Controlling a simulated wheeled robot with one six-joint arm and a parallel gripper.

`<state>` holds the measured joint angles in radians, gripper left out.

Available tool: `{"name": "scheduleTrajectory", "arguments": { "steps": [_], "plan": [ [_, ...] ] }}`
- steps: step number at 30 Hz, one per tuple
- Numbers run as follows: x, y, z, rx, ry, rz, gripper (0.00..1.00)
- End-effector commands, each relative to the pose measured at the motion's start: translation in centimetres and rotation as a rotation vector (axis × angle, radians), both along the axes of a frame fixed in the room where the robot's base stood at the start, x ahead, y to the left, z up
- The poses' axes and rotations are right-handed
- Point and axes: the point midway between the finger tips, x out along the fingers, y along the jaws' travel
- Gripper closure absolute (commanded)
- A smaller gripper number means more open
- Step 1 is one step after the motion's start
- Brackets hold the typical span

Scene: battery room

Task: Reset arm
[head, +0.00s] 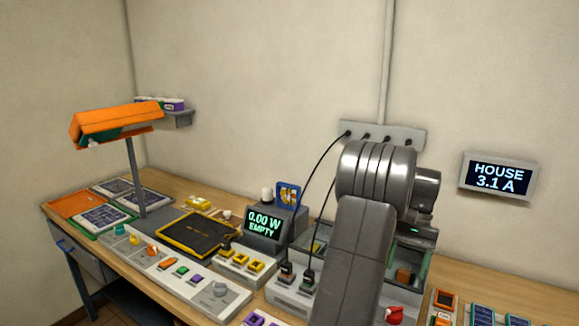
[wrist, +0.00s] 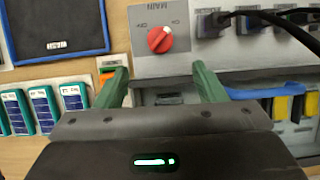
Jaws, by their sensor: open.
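My arm (head: 350,250) rises from the bottom of the head view and folds over the right half of the bench. In the wrist view my gripper (wrist: 160,78) is open, its two green fingers apart with nothing between them. Just beyond the fingers is a grey panel marked MAIN with a red rotary knob (wrist: 159,39). The red knob also shows in the head view (head: 394,314), just right of my arm. In the head view my arm hides most of the gripper and part of the bench.
A display (head: 265,223) reads 0.00 W EMPTY; a wall display (head: 499,176) reads HOUSE 3.1 A. Black cables (head: 318,172) hang from a wall socket strip (head: 383,135). An orange-topped lamp (head: 117,123) stands at left. A dark pad (head: 199,234) lies mid-bench. Blue-faced cells (wrist: 44,106) lie left of the fingers.

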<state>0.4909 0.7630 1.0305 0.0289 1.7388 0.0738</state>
Motion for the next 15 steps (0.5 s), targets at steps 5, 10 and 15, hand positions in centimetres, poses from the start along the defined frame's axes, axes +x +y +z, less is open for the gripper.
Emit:
{"name": "scheduleTrajectory", "arguments": {
  "steps": [5,10,15],
  "plan": [
    [0.3,-0.2,1.0,0.002,0.003,0.000,0.36],
    [-0.7,0.4,-1.5,0.003,0.004,0.000,0.36],
    [-1.7,1.1,-4.6,0.002,0.006,0.000,0.36]
  ]
}}
